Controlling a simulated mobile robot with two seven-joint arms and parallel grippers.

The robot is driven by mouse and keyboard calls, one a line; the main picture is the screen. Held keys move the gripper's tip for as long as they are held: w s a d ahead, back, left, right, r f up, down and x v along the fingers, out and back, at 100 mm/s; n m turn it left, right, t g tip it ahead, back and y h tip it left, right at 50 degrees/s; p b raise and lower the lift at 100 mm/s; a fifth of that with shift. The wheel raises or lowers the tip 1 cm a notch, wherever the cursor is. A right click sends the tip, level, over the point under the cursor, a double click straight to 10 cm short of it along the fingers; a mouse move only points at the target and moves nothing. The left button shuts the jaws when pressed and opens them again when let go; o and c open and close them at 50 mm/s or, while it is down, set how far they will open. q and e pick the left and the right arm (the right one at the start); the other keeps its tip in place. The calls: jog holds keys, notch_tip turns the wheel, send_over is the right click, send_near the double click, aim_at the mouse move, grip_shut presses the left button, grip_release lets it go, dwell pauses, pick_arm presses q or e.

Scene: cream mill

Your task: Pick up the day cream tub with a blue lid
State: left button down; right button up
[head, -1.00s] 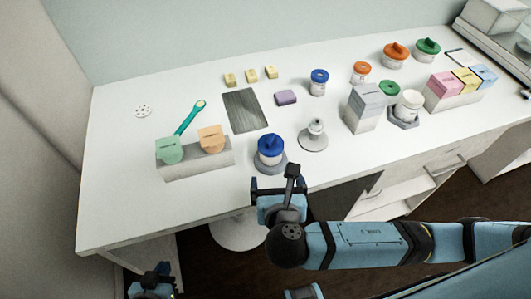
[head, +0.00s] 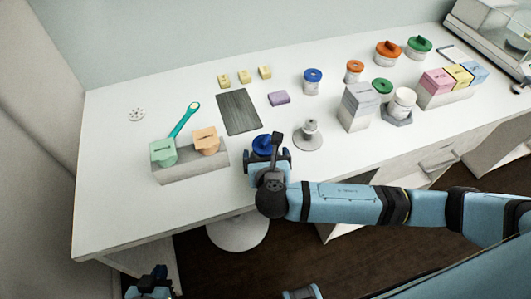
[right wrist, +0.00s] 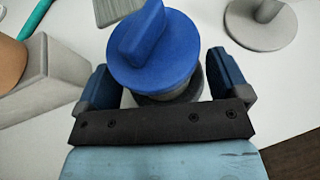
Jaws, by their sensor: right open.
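A tub with a blue knobbed lid (head: 262,142) stands near the table's front edge on a grey round base. In the right wrist view its blue lid (right wrist: 155,50) fills the upper middle. My right gripper (head: 269,158) is open, with one finger on each side of this tub and a gap on both sides in the wrist view (right wrist: 160,78). The tub's body is mostly hidden by its lid and my gripper. Another blue-lidded tub (head: 313,76) stands further back; I cannot read either label. My left gripper (head: 149,284) is at the bottom left, away from the table top, its fingers unclear.
A grey block holding green and orange pieces (head: 190,168) is left of the front tub. A grey stand (head: 308,138) is to its right. A dark board (head: 238,112) lies behind. Orange- and green-lidded tubs and boxes crowd the right. The table's left front is clear.

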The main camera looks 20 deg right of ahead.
jog(key=c, duration=1.2)
jog(key=shift+r, duration=0.1)
notch_tip(320, 180, up, 20)
jog(key=p, duration=0.1)
